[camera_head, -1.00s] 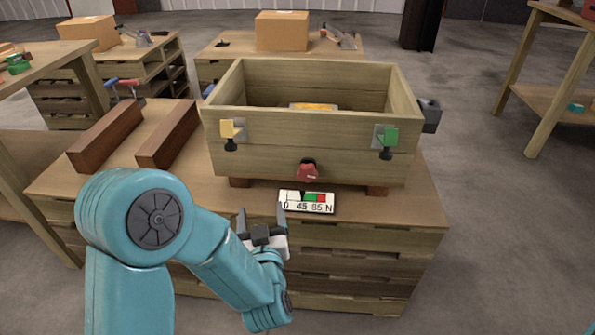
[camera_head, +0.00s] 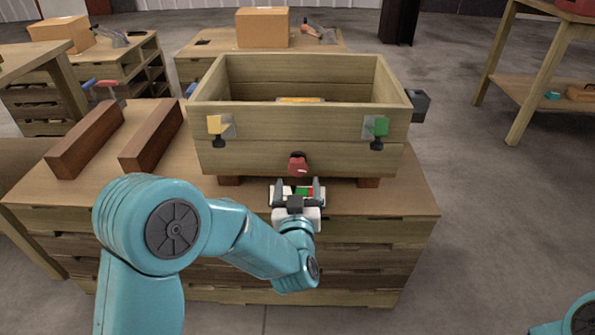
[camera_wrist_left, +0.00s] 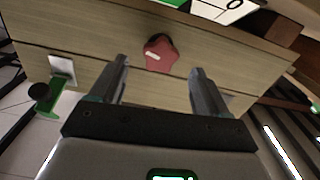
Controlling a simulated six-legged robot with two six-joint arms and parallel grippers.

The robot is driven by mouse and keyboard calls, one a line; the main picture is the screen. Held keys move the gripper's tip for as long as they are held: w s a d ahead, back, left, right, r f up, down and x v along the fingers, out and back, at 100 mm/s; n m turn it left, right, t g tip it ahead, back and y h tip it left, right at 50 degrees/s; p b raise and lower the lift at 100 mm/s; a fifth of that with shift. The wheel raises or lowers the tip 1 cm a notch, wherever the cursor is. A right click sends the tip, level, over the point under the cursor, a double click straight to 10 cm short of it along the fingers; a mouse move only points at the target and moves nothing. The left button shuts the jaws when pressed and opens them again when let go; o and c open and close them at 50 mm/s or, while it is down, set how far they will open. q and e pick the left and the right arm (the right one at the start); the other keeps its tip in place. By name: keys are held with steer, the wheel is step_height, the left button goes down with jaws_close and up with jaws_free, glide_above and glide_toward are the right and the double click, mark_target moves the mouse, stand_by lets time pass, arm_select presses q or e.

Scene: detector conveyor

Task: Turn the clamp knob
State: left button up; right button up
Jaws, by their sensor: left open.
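The red clamp knob (camera_head: 298,164) sits low on the front wall of a wooden box (camera_head: 255,148). It also shows in the left wrist view (camera_wrist_left: 160,53), at the top between and beyond the fingertips. My left gripper (camera_head: 299,184) is open and empty, in front of the knob and apart from it. In the left wrist view its two fingers (camera_wrist_left: 160,72) point at the box wall. A white gauge plate (camera_head: 312,192) with green and red fields lies below the knob, partly hidden by the gripper. My right gripper is not in view.
A yellow clip (camera_head: 215,125) and a green clip (camera_head: 380,126) are on the box front. Two brown beams (camera_head: 153,137) lie left of the box on the wooden workbench (camera_head: 405,196). A dark block (camera_head: 419,104) sticks out at the box's right side.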

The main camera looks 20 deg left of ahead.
mark_target(298, 171)
arm_select(q)
steer(key=b+x, duration=0.1)
steer(key=x, duration=0.6)
steer(key=shift+a, duration=0.1)
steer(key=c, duration=0.9)
